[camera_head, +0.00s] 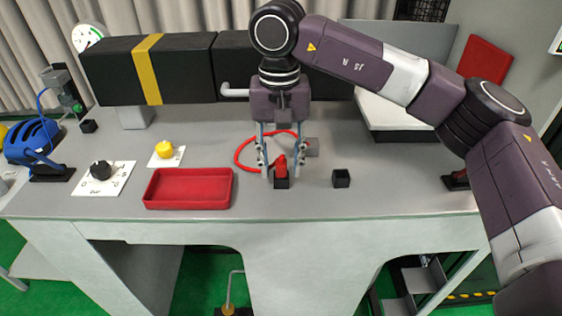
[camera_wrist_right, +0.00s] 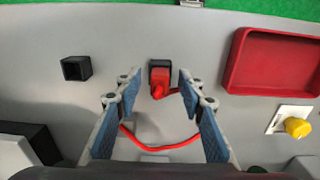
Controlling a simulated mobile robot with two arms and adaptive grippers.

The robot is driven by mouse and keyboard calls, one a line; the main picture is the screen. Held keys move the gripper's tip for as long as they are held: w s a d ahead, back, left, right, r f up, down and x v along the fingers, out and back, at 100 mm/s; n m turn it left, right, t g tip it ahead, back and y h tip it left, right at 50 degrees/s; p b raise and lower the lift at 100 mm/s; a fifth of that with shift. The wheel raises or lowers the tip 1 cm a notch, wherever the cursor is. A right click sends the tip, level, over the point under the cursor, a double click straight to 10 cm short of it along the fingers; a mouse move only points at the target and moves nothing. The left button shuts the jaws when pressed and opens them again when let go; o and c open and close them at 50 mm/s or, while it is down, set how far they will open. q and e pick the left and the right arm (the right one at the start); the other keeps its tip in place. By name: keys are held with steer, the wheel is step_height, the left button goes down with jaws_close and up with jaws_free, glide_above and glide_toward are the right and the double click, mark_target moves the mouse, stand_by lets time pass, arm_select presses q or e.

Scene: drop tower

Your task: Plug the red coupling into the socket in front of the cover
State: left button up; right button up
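The red coupling (camera_head: 281,161) stands at a black socket (camera_head: 282,183) near the front of the table; it also shows in the wrist view (camera_wrist_right: 157,88). I cannot tell if it is fully seated there. A red cable (camera_head: 240,152) loops behind it. My right gripper (camera_head: 281,172) points down with one finger on each side of the coupling; in the wrist view gaps show between it and both fingers. A second black socket (camera_head: 341,179) stands empty to the right. A long black box with a yellow band (camera_head: 148,69), perhaps the cover, is behind. My left gripper is out of view.
A red tray (camera_head: 188,203) lies to the left of the gripper. A yellow knob (camera_head: 164,149) and a black knob (camera_head: 101,170) sit on white plates further left, near a blue helmet-like object (camera_head: 33,140). A small grey block (camera_head: 312,147) is behind the gripper.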

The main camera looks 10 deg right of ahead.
steer(key=shift+r, duration=0.1)
step_height(320, 180, up, 12)
stand_by(0.5)
steer(key=shift+a, duration=0.1)
